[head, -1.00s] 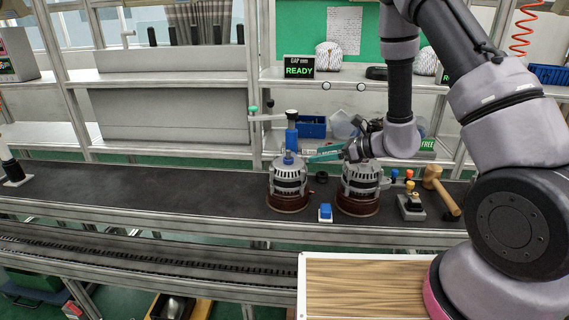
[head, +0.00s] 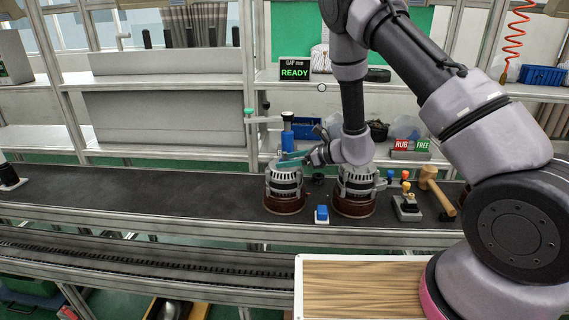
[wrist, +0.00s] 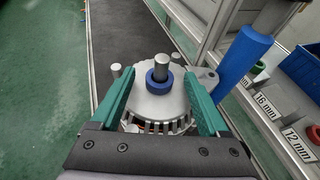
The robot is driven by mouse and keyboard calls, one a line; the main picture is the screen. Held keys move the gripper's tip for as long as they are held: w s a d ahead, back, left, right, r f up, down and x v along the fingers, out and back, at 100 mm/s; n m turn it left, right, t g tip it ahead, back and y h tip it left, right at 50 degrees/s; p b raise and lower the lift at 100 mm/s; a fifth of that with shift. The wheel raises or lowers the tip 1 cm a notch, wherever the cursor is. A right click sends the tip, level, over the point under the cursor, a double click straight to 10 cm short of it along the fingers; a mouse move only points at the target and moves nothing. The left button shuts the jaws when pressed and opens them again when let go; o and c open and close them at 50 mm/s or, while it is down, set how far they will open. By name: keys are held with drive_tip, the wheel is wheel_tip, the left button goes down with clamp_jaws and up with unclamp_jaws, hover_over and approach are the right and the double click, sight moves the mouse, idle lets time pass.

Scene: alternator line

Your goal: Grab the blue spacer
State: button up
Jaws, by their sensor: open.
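The blue spacer (wrist: 159,77) is a small ring around the upright metal shaft (wrist: 161,62) on top of an alternator (wrist: 160,102) in the wrist view. My gripper (wrist: 156,70) is open, its two green fingers on either side of the spacer with clear gaps to it. In the head view my gripper (head: 292,157) reaches from the right over the top of the left alternator (head: 285,187). The spacer is hard to make out there behind the fingers.
A second alternator (head: 355,190) stands to the right on the dark conveyor (head: 150,190). A blue post (wrist: 241,55) rises close by the right finger in the wrist view. A blue button (head: 321,213), a joystick box (head: 407,205) and a mallet (head: 436,190) are nearby.

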drive_tip(key=shift+c, duration=0.2)
clamp_jaws()
